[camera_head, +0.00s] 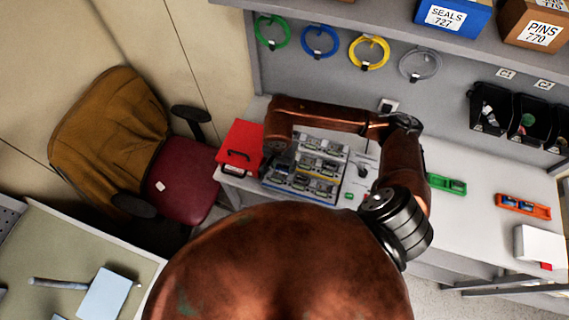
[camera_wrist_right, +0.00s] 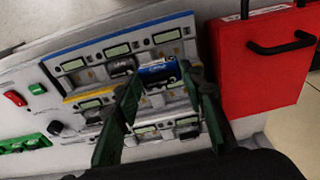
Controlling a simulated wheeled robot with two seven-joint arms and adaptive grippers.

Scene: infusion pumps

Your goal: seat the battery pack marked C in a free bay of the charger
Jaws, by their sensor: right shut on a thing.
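The charger (camera_head: 352,182) lies on the bench below my right arm, with rows of bays and small displays. In the wrist view the charger (camera_wrist_right: 85,47) fills the middle, and several bays hold dark packs. My right gripper (camera_head: 277,148) is above its left part in the head view. In the wrist view the right gripper (camera_wrist_right: 160,84) is shut on a battery pack with a blue and dark body (camera_wrist_right: 157,72), held between green fingers over the bays. I cannot read a letter on it, nor tell whether it touches the charger. My left gripper is not in view.
A red box with a black handle (camera_head: 240,146) stands right beside the charger; it also shows in the wrist view (camera_wrist_right: 265,72). A green holder (camera_head: 446,184) and an orange holder (camera_head: 523,206) lie to the right. A chair (camera_head: 180,195) stands left.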

